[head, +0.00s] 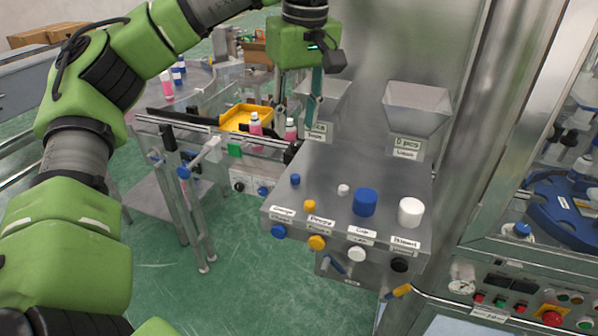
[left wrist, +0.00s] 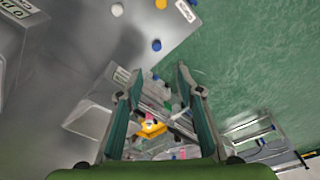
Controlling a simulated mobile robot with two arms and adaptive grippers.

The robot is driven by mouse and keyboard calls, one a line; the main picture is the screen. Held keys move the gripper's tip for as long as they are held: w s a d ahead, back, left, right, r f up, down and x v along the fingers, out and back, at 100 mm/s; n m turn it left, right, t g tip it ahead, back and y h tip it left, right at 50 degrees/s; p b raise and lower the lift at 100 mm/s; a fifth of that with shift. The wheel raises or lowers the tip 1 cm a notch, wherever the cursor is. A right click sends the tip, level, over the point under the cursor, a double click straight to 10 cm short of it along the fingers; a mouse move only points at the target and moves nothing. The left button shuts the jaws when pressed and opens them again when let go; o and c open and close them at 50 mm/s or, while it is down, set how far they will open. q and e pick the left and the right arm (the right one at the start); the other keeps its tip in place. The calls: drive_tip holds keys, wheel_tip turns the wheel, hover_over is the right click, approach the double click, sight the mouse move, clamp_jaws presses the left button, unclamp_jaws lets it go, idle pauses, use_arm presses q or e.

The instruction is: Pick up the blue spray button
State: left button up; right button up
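The small blue spray button (head: 295,180) stands on the left part of the grey metal counter in the head view. A blue piece (left wrist: 156,45), seemingly the same button, shows near the counter edge in the left wrist view. My left gripper (head: 314,112) hangs fingers down above and behind the counter, apart from the button. In the left wrist view its two teal fingers (left wrist: 160,98) are spread with nothing held between them. My right gripper is not in view.
A small orange button (head: 310,206), a small white one (head: 343,189), a large blue cap (head: 364,202) and a large white cap (head: 410,211) stand nearby. Metal hoppers (head: 416,108) rise behind. A conveyor with pink bottles (head: 256,124) and a yellow tray (head: 240,118) lie left.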

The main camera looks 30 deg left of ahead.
use_arm(q)
approach(295, 181)
drive_tip(key=shift+s+a+f, duration=0.25)
drive_tip(key=shift+a+f, duration=0.1)
drive_tip(key=shift+f, duration=0.6)
drive_tip(key=f, duration=0.1)
drive_tip(key=f+p, duration=0.1)
drive_tip(key=f, duration=0.1)
drive_tip(key=f+p, duration=0.1)
drive_tip(key=shift+w+a+f, duration=0.1)
drive_tip(key=shift+w+f, duration=0.1)
drive_tip(key=shift+w, duration=0.2)
drive_tip(key=shift+f, duration=0.15)
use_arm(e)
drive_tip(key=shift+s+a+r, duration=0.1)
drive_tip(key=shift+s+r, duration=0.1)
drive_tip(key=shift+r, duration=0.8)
use_arm(q)
drive_tip(key=c, duration=0.7)
